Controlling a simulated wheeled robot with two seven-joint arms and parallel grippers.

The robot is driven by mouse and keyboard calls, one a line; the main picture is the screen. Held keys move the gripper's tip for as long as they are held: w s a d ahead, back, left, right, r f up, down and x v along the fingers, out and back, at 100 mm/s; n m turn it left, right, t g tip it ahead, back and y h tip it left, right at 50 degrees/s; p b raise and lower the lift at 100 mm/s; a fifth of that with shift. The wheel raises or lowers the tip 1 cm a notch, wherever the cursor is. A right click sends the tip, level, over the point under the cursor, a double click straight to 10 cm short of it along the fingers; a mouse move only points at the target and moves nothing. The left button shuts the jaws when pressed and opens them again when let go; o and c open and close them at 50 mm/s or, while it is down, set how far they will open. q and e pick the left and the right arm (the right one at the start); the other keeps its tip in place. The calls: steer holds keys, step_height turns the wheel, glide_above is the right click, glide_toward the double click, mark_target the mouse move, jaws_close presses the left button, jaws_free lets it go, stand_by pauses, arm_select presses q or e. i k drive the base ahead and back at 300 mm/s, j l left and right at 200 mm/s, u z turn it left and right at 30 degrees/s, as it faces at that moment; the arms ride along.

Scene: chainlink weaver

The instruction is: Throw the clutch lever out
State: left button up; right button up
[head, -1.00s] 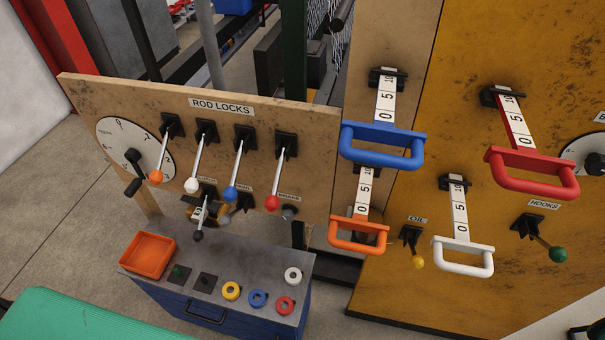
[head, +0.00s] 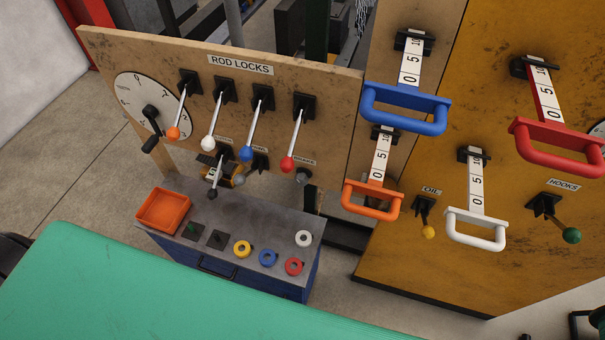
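The clutch lever (head: 216,176) is a short pale handle with a black knob (head: 212,194) at its lower end. It hangs below the rod locks panel, above the back edge of the blue cabinet (head: 285,286). A small label, partly hidden and too small to read surely, sits above it on the panel. The handle points downward and toward me, and its mount is partly hidden behind other levers. Neither of my grippers shows in the head view.
Rod lock levers with orange, white, blue and red (head: 288,164) knobs hang close above. An orange tray (head: 163,211) and coloured rings (head: 268,257) lie on the cabinet. A green surface (head: 150,300) fills the front left. Large pull handles (head: 405,108) stick out at right.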

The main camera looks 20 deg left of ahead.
mark_target(212, 194)
steer(key=u, duration=1.3)
steer(key=i+j+z, duration=0.1)
steer(key=z, duration=0.2)
steer(key=i+j+z, duration=0.1)
steer(key=j+z, duration=0.2)
